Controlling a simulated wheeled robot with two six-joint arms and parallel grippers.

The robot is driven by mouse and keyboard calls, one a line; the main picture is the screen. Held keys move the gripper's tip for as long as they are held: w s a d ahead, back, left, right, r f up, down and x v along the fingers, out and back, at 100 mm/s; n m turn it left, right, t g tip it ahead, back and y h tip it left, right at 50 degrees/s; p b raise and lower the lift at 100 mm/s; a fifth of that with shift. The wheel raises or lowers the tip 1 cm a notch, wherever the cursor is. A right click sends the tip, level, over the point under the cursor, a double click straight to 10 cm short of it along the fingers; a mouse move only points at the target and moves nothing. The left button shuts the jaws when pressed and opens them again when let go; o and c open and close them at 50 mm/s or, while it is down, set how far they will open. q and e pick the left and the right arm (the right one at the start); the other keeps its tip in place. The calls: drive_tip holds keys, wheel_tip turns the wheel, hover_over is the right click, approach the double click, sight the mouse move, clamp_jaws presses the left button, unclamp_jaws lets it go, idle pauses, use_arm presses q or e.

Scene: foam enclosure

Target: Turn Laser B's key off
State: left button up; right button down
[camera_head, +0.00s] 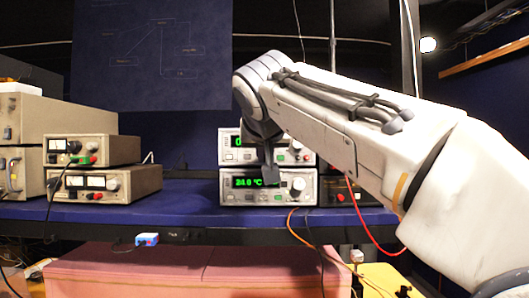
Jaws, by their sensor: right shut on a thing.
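Two controller units with green displays are stacked on the blue bench. The lower unit (238,197) reads 24.0 °C and has a white knob at its right. The upper unit (228,153) is partly covered by my arm. I cannot read a label that tells which is Laser B. My right gripper (269,178) points down in front of the lower unit's face, just right of its display. It is shut on what seems to be the key, which the fingers hide. I cannot tell the key's angle. My left gripper is not in view.
Two beige power supplies (130,184) are stacked at the left, beside larger beige instruments (70,112). A dark box with a red lead (361,205) stands right of the units. Cables hang over the bench's front edge (200,236). Pink foam (150,275) lies below.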

idle(0.5)
drive_tip(key=c, duration=1)
unclamp_jaws()
drive_tip(key=b+v, duration=0.2)
drive_tip(key=v, duration=0.8)
drive_tip(key=shift+s, duration=0.2)
drive_tip(key=shift+r, duration=0.1)
